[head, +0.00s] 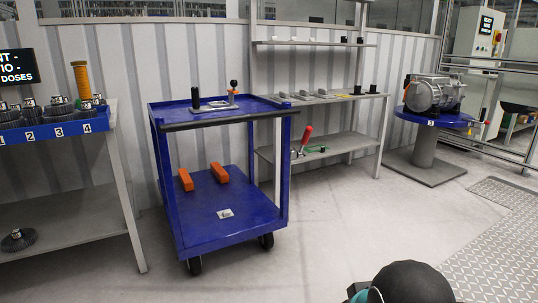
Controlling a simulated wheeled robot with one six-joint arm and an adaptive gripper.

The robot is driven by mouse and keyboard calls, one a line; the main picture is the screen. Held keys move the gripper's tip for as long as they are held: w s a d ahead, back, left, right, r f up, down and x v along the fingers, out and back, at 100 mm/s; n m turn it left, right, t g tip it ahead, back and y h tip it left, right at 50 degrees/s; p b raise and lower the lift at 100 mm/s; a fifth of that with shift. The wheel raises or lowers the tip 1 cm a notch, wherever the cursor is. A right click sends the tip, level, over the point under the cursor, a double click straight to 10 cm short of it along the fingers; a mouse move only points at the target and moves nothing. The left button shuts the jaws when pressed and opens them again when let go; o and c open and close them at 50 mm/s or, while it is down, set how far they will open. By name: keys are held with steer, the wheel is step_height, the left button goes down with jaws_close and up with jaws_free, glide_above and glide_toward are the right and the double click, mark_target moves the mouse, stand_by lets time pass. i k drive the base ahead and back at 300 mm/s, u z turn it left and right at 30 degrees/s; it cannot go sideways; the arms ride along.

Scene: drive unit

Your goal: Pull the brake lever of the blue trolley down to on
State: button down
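The blue trolley (225,232) stands in the middle of the head view, with an upper tray, a lower deck and dark wheels. A lever with a red handle (306,134) shows just right of the trolley's right post. It points up and leans a little to the right. Its pale lower end (294,153) is small, and I cannot tell how it joins the trolley. Part of my arm, black and teal, shows at the bottom edge, well in front and to the right of the trolley. My gripper is not in view.
Two orange blocks (186,180) lie on the lower deck. A grey shelf rack (345,146) stands behind the lever. A workbench (125,160) with gears is at left. A blue round stand (424,118) bears a motor at right. The floor right of the trolley is clear.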

mark_target(308, 129)
steer(key=i, duration=1.55)
steer(key=z, duration=1.45)
steer(key=i, duration=0.8)
steer(key=u, duration=1.65)
